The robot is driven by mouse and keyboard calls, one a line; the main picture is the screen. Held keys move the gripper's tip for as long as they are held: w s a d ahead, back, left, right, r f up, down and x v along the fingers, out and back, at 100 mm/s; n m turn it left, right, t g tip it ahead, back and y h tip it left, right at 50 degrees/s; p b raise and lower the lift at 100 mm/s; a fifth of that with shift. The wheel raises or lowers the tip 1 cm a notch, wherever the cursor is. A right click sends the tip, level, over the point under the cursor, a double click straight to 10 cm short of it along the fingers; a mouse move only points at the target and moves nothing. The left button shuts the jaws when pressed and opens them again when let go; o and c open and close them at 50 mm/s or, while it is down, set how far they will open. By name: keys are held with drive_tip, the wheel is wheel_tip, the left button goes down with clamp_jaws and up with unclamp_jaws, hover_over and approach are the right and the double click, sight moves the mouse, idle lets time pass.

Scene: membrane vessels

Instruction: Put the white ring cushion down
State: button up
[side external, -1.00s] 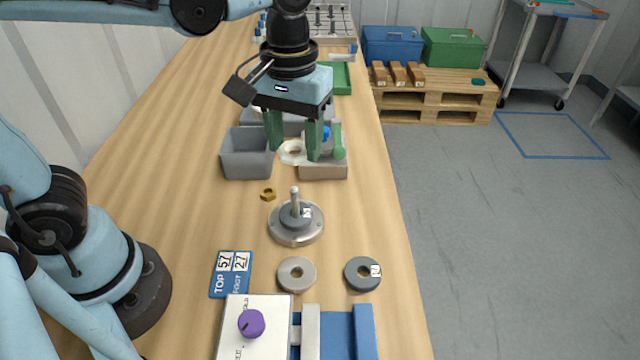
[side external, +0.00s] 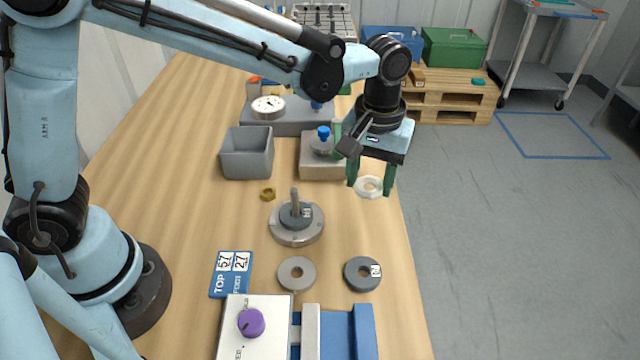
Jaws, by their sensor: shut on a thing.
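The white ring cushion (side external: 369,187) is a small white ring with a hole in its middle. My gripper (side external: 371,183) is shut on it, with its green fingers on either side of the ring. The ring is near the right edge of the wooden table (side external: 345,225), right of the round metal base with the upright post. Whether the ring touches the table or hangs just above it, I cannot tell.
The metal base (side external: 296,229) carries a dark ring around its post. A grey washer (side external: 285,274), a dark ring (side external: 351,276), a brass nut (side external: 268,194) and a grey bin (side external: 247,160) stand nearby. The table's right edge is close to my gripper.

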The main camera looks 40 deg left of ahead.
drive_tip(key=w+a+f, duration=0.4)
drive_tip(key=shift+w+a, duration=0.3)
drive_tip(key=shift+w, duration=0.1)
drive_tip(key=shift+f, duration=2)
drive_tip(key=shift+f, duration=0.1)
drive_tip(key=o, duration=0.7)
